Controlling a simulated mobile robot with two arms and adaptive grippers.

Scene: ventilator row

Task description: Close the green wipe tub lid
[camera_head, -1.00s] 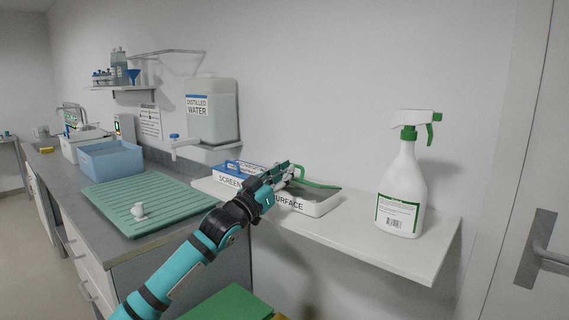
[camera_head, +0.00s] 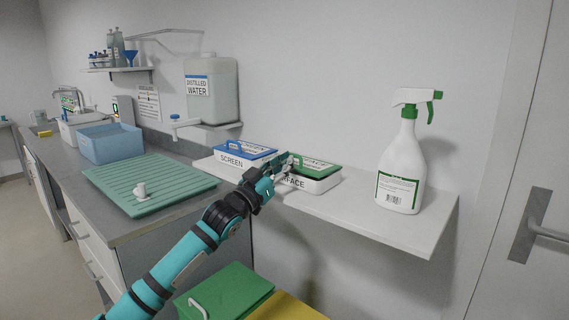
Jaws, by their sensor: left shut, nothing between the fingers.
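The green-lidded wipe tub, a white box with lettering ending in "RFACE" (camera_head: 322,185), stands on the white wall shelf. Its green lid (camera_head: 318,168) lies flat over the tub's top. My left gripper (camera_head: 289,162) is shut and empty at the lid's left part, close to it; I cannot tell whether it touches. The gripper and wrist hide the tub's left end and part of its label. My right gripper is not in view.
A blue-lidded tub marked SCREEN (camera_head: 231,161) stands just left. A spray bottle (camera_head: 402,180) stands to the right on the shelf (camera_head: 395,232). A green lid with a handle (camera_head: 235,292) shows below.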

